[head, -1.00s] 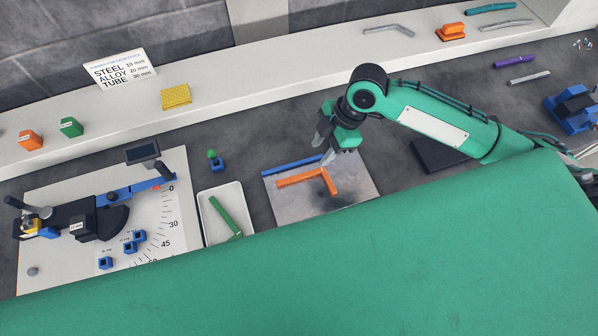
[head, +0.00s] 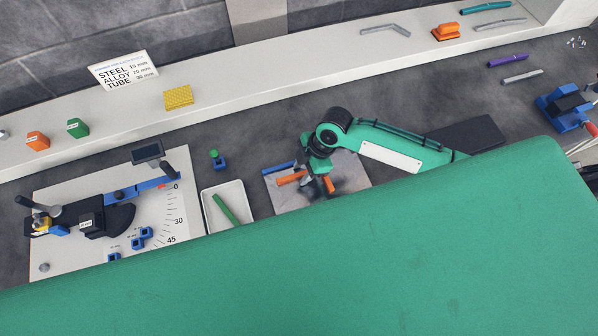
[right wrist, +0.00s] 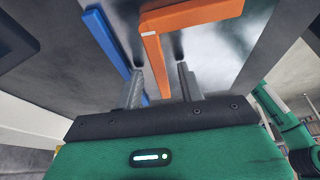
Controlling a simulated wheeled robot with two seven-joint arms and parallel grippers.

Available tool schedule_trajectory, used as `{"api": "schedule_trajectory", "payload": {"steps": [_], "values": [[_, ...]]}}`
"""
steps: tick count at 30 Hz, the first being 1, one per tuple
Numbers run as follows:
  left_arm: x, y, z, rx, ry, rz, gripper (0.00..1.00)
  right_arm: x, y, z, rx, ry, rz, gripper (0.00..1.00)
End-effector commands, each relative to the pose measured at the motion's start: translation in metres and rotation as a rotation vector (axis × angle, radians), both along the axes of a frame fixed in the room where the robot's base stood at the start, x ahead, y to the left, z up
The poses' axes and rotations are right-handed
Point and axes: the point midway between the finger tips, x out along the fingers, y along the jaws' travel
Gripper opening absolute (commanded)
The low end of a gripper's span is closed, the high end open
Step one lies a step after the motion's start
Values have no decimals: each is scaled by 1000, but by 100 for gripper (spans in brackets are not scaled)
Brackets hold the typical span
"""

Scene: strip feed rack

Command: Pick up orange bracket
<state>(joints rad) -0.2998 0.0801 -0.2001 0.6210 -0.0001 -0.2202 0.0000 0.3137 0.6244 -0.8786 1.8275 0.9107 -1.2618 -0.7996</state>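The orange bracket (head: 290,178) is L-shaped and lies on a grey metal plate (head: 352,176). My right gripper (head: 318,186) is low over the bracket and hides part of its corner in the head view. In the right wrist view my right gripper (right wrist: 160,82) is open, and one leg of the orange bracket (right wrist: 155,66) shows between its two fingers, with a gap on each side. The bracket's other leg crosses the top of that view. My left gripper is not in view.
A blue bar (head: 279,168) lies beside the bracket, also in the right wrist view (right wrist: 108,40), close to one finger. A white tray (head: 241,192) with a green tube (head: 225,208) stands left of the plate. A bending jig (head: 105,213) is further left.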

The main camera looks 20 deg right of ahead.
Motion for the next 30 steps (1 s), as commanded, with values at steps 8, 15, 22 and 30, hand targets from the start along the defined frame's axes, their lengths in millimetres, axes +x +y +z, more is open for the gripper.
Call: {"api": "schedule_trajectory", "payload": {"steps": [8,15,22,30], "values": [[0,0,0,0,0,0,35,0,0,0,1,0,0,12],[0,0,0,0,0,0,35,0,0,1,2,-1,0,0],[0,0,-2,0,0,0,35,1,0,4,3,-2,0,0],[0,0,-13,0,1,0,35,2,0,41,3,-8,2,0]]}}
